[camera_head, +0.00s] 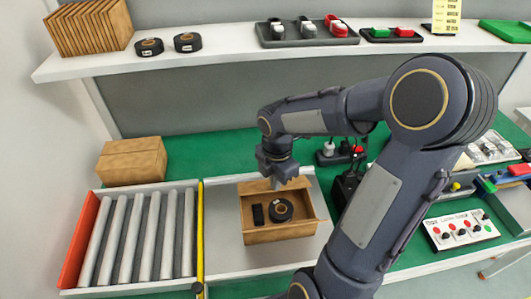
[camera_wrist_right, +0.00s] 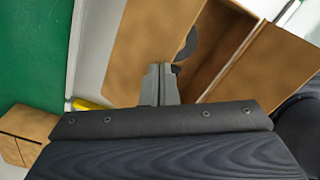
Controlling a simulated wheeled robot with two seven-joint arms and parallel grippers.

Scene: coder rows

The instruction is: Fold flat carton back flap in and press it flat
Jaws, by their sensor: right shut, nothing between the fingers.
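The open carton (camera_head: 272,235) is brown and stands on a light grey plate in the middle of the bench in the head view. It holds a black tape roll (camera_head: 281,209) and a small black block (camera_head: 258,214). My right gripper (camera_head: 278,184) is shut and empty at the carton's back edge, over the back flap (camera_head: 256,187). In the right wrist view the shut fingers (camera_wrist_right: 160,70) lie close against a brown carton panel (camera_wrist_right: 150,40); I cannot tell whether they touch. The tape roll is partly hidden there. My left gripper is not in view.
A closed carton (camera_head: 132,161) sits behind the roller conveyor (camera_head: 140,235) on the left. A shelf (camera_head: 220,58) runs above the bench. A control box (camera_head: 461,230) and coloured parts lie right of my right arm. Green bench is clear behind the carton.

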